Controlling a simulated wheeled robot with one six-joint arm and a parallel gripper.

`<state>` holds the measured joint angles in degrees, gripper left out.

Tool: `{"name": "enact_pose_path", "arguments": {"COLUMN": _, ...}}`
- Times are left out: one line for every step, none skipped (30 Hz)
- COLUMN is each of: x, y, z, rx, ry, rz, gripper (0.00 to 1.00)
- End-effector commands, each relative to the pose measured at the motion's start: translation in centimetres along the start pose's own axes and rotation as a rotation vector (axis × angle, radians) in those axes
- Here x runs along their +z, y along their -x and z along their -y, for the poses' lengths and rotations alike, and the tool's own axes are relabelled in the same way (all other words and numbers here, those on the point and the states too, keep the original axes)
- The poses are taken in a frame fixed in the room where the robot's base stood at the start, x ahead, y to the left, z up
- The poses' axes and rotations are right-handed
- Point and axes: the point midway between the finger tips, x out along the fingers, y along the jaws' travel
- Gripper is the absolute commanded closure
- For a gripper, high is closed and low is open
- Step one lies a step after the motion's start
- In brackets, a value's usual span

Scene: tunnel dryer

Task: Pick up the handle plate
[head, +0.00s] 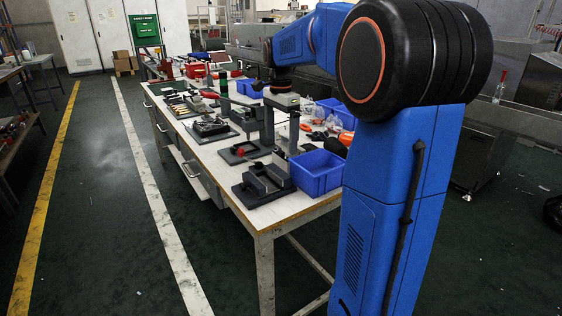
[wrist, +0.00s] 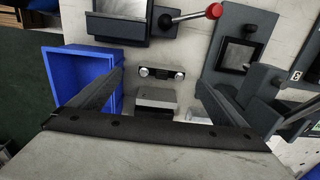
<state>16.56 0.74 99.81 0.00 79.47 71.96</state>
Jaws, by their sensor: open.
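A small grey metal piece with two round marks (wrist: 162,72), which may be the handle plate, lies on the pale table top in the wrist view. A light metal block (wrist: 156,97) is just below it in that view. My gripper (wrist: 163,78) is open, with one finger on each side of the metal piece and nothing seen held. The gap in height between fingers and piece is hard to judge. In the head view my gripper (head: 281,132) points down over the near part of the workbench; the plate cannot be made out there.
A blue bin (wrist: 78,75) is close beside the left finger; it also shows in the head view (head: 318,172). A dark fixture with a red-knobbed lever (wrist: 214,11) is above. Another dark fixture (wrist: 238,55) is by the right finger. The workbench (head: 262,222) is crowded.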

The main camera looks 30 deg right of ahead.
Motion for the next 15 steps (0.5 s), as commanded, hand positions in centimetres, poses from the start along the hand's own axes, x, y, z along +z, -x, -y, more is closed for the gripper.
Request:
{"name": "enact_pose_path", "arguments": {"x": 0.0, "y": -0.8, "z": 0.0, "rx": 0.001, "ry": 0.0, "rz": 0.0, "gripper": 0.04}}
{"name": "enact_pose_path", "arguments": {"x": 0.0, "y": -1.1, "z": 0.0, "rx": 0.001, "ry": 0.0, "rz": 0.0, "gripper": 0.04}}
{"name": "enact_pose_path", "arguments": {"x": 0.0, "y": -1.5, "z": 0.0, "rx": 0.001, "ry": 0.0, "rz": 0.0, "gripper": 0.04}}
{"name": "enact_pose_path", "arguments": {"x": 0.0, "y": -1.7, "z": 0.0, "rx": 0.001, "ry": 0.0, "rz": 0.0, "gripper": 0.04}}
{"name": "enact_pose_path", "arguments": {"x": 0.0, "y": -1.9, "z": 0.0, "rx": 0.0, "ry": 0.0, "rz": 0.0, "gripper": 0.04}}
{"name": "enact_pose_path", "arguments": {"x": 0.0, "y": -2.1, "z": 0.0, "rx": 0.0, "ry": 0.0, "rz": 0.0, "gripper": 0.04}}
{"name": "enact_pose_path", "arguments": {"x": 0.0, "y": -2.2, "z": 0.0, "rx": 0.0, "ry": 0.0, "rz": 0.0, "gripper": 0.04}}
{"name": "enact_pose_path", "arguments": {"x": 0.0, "y": -2.3, "z": 0.0, "rx": 0.0, "ry": 0.0, "rz": 0.0, "gripper": 0.04}}
{"name": "enact_pose_path", "arguments": {"x": 0.0, "y": -2.5, "z": 0.1, "rx": 0.0, "ry": 0.0, "rz": 0.0, "gripper": 0.04}}
{"name": "enact_pose_path", "arguments": {"x": 0.0, "y": -2.8, "z": 0.1, "rx": 0.001, "ry": 0.0, "rz": 0.0, "gripper": 0.04}}
{"name": "enact_pose_path", "arguments": {"x": 0.0, "y": -3.0, "z": 0.1, "rx": 0.001, "ry": 0.0, "rz": 0.0, "gripper": 0.04}}
{"name": "enact_pose_path", "arguments": {"x": 0.0, "y": -3.5, "z": 0.2, "rx": 0.001, "ry": 0.001, "rz": 0.0, "gripper": 0.04}}
{"name": "enact_pose_path", "arguments": {"x": -0.1, "y": -4.0, "z": 0.3, "rx": 0.002, "ry": 0.001, "rz": 0.001, "gripper": 0.04}}
{"name": "enact_pose_path", "arguments": {"x": -0.1, "y": -4.4, "z": 0.3, "rx": 0.003, "ry": 0.0, "rz": 0.001, "gripper": 0.04}}
{"name": "enact_pose_path", "arguments": {"x": -0.1, "y": -5.0, "z": 0.4, "rx": 0.003, "ry": 0.0, "rz": 0.001, "gripper": 0.04}}
